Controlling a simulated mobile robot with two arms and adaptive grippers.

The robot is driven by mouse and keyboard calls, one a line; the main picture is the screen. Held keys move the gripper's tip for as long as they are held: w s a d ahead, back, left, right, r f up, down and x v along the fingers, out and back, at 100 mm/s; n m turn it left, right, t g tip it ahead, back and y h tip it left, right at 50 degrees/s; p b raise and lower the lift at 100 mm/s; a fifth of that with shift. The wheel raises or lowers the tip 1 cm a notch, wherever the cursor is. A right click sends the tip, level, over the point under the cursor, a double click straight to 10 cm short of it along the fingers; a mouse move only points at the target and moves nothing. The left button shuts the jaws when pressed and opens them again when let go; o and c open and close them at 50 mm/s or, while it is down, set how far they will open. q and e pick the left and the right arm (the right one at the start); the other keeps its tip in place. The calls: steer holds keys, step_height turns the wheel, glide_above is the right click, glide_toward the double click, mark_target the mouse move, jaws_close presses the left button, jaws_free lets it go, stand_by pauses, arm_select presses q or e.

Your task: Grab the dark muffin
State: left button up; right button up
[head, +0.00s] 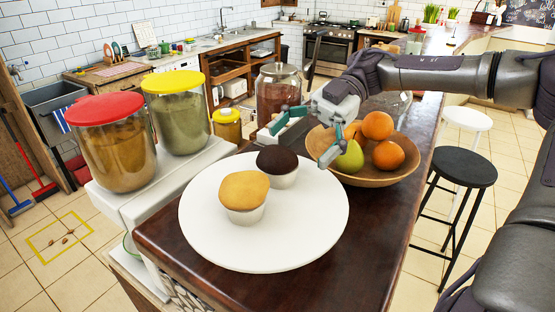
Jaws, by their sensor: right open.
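The dark muffin (277,166) sits upright on a round white plate (310,222), with a brown top and a white wrapper. A light muffin (244,197) stands in front of it and slightly left, overlapping part of its wrapper in the head view. My right gripper (300,141) reaches in from the right, above the far edge of the plate. Its teal fingers are spread and empty, one to the upper right of the dark muffin and one in front of the fruit bowl. My left gripper does not show.
A wooden bowl (372,179) with oranges and a green pear (349,158) stands right of the plate. A glass jar (278,90) is behind. Jars with red (104,108) and yellow (173,83) lids stand left. The plate's front right is clear.

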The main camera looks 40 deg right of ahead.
mark_target(278, 162)
steer(key=p+x, duration=0.1)
steer(key=x, duration=0.2)
steer(key=shift+a+p, duration=0.35)
steer(key=shift+p, duration=0.05)
steer(key=shift+a+f, duration=0.35)
steer(key=shift+a, duration=0.15)
steer(key=c, duration=1.2)
